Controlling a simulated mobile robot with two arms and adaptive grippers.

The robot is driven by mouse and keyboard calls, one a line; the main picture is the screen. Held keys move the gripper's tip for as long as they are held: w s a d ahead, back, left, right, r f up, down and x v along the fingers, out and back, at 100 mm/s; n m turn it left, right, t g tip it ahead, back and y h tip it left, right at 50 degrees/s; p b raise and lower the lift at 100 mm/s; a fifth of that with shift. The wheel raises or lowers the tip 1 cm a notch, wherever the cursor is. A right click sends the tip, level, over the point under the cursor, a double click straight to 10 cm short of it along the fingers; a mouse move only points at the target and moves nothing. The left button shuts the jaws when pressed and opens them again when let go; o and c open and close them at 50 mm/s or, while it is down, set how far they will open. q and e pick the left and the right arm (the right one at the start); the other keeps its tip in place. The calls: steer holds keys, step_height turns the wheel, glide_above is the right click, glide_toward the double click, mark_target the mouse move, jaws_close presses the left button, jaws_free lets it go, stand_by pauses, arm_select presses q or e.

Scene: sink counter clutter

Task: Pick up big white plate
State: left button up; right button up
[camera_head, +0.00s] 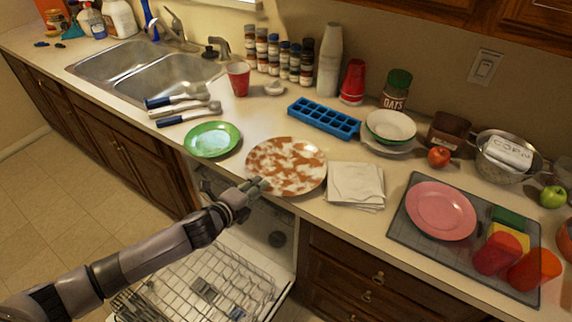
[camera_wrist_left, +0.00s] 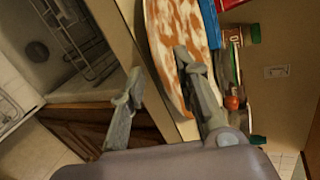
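The big white plate (camera_head: 290,158), covered in orange-brown blotches, lies on the counter near its front edge. Its blotched surface also shows in the left wrist view (camera_wrist_left: 165,40). My left gripper (camera_head: 256,187) is at the plate's near left rim. In the left wrist view my left gripper (camera_wrist_left: 160,70) has its fingers spread apart. One finger overlaps the plate's face in that view, and the other is out past the counter edge. Whether either finger touches the plate cannot be told. My right gripper is in neither view.
A green plate (camera_head: 212,139) lies left of the plate and napkins (camera_head: 355,185) lie right. A blue ice tray (camera_head: 323,117) is behind. Below the counter edge, a dishwasher stands open with its rack (camera_head: 190,285) out. A pink plate (camera_head: 440,210) lies on a grey mat farther right.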

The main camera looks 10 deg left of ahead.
arm_select(q)
steer(key=shift+w+d+f, duration=0.2)
steer(key=shift+w+f, duration=0.05)
steer(key=shift+w, duration=0.2)
steer(key=shift+c, duration=0.4)
jaws_close()
steer(key=shift+f, duration=0.1)
stand_by(0.4)
